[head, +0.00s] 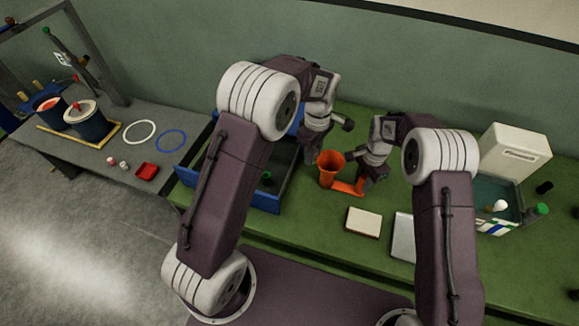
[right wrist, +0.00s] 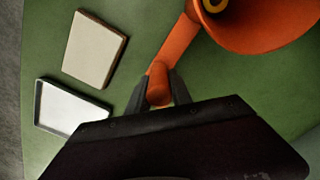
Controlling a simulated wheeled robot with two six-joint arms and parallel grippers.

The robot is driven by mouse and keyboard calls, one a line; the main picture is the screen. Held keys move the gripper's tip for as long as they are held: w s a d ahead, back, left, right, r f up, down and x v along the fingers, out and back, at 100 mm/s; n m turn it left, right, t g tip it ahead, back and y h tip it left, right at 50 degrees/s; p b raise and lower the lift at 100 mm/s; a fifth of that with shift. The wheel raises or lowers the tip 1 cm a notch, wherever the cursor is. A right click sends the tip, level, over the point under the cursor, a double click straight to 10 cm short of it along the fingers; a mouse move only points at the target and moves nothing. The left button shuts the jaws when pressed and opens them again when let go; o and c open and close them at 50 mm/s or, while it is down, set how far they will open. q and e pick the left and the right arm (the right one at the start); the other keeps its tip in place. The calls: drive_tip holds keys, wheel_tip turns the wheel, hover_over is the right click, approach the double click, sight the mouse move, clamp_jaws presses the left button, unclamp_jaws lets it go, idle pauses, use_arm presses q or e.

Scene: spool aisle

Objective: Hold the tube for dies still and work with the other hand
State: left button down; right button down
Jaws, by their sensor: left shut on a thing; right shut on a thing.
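The orange tube for dies (head: 328,171) stands upright on the green bench, open at the top. In the right wrist view the flared orange tube (right wrist: 262,28) has a yellow ring (right wrist: 214,5) inside. An orange bar (head: 347,187) runs from low on the tube to the right. My right gripper (head: 367,182) is shut on the free end of this bar (right wrist: 160,84), with a finger on each side. My left gripper (head: 313,156) is shut at the tube's left side; its fingertips are largely hidden by the wrist.
A cream block (head: 364,222) and a pale tray (head: 403,237) lie in front. A blue-walled bin (head: 262,202) is left, behind my left arm. A white box (head: 515,150) and an open crate (head: 497,228) stand right. A grey table (head: 90,160) is far left.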

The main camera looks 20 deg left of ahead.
sight(330, 159)
use_arm(q)
drive_tip(key=d+n, duration=0.1)
drive_tip(key=n, duration=0.1)
drive_tip(key=w+d+n, duration=0.1)
drive_tip(key=d+n, duration=0.1)
drive_tip(key=w+d+n, duration=0.1)
drive_tip(key=d+n, duration=0.1)
drive_tip(key=shift+w+d+r, duration=0.1)
drive_tip(key=shift+w+r, duration=0.05)
drive_tip(key=shift+r, duration=0.2)
drive_tip(key=shift+f, duration=2.25)
drive_tip(key=c, duration=1.1)
unclamp_jaws()
drive_tip(key=shift+o, duration=0.2)
wheel_tip(330, 159, up, 12)
